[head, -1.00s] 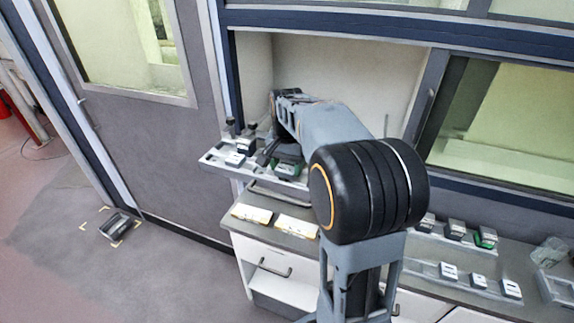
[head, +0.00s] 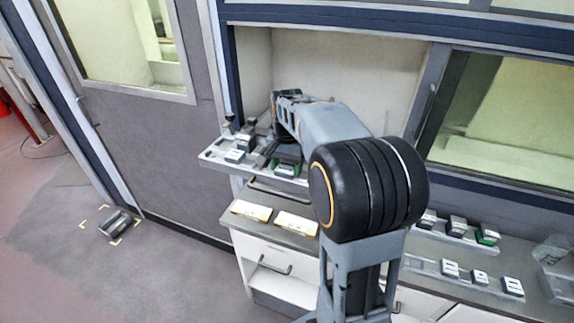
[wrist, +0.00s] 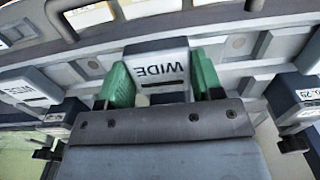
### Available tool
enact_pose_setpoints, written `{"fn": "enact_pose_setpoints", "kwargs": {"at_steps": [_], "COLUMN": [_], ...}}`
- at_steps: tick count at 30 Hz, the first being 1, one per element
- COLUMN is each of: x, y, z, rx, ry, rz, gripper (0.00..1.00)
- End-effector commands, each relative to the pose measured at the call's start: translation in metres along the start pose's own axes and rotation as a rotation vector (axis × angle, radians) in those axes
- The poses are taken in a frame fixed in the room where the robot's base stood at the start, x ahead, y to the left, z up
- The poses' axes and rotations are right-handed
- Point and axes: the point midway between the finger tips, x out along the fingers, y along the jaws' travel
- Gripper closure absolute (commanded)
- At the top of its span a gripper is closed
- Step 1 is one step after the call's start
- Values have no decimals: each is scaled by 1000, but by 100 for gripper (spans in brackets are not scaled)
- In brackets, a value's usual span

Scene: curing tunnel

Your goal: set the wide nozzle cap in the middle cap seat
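The wide nozzle cap (wrist: 160,68), a grey block with a white "WIDE" label, sits between the green fingertips of my gripper (wrist: 160,82) in the wrist view.
A white-labelled cap (head: 235,156) stands left on the rail; neighbouring caps flank my gripper in the wrist view (wrist: 28,88) (wrist: 303,97). Pale plates (head: 250,211) lie on the counter below. More caps (head: 457,228) stand at right. A dark tray (head: 117,223) is on the floor.

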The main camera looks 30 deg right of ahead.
Motion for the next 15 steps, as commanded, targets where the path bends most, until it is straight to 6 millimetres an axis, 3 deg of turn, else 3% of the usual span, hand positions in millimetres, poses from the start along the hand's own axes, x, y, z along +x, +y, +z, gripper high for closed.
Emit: {"fn": "enact_pose_setpoints", "kwargs": {"at_steps": [9, 15], "x": [0, 0], "y": [0, 0], "z": [0, 0], "rx": [0, 0], "ry": [0, 0], "rz": [0, 0], "gripper": [11, 11]}}
